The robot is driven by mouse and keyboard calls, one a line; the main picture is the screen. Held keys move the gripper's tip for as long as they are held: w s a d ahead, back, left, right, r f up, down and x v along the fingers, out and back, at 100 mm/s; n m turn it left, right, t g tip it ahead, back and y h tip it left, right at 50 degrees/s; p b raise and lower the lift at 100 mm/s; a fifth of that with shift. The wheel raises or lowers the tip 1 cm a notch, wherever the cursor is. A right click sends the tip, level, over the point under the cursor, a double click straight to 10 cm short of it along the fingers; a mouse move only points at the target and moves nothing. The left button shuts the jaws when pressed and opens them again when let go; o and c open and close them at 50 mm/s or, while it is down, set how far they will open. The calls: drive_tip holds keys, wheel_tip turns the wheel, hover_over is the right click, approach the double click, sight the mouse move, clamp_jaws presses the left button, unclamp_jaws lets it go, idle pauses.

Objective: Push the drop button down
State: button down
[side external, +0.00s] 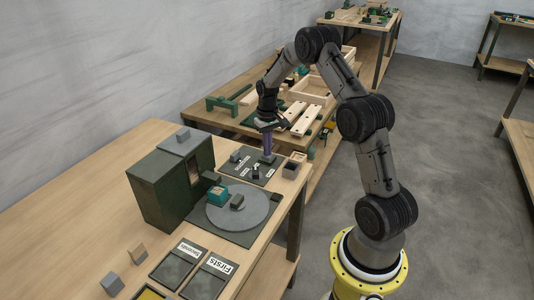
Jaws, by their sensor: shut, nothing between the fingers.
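A dark control panel (256,179) lies on the near wooden table, with small raised grey blocks and white labels too small to read. I cannot tell for certain which block is the drop button. My gripper (267,152) points straight down over the panel's back right part, with its purple fingers shut and empty. Its tips are right at a grey block (268,159). I cannot tell whether they touch it or whether the block is pressed down.
A dark green box (160,195) stands left of the panel. A grey round turntable (250,212) carries a teal piece (218,195) and a dark block. A small open box (291,170) sits right of the panel. Labelled trays (207,278) lie in front. Another table behind holds wooden parts.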

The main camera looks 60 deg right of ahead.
wheel_tip(320, 180, up, 9)
drive_tip(key=shift+f, duration=0.2)
idle(0.7)
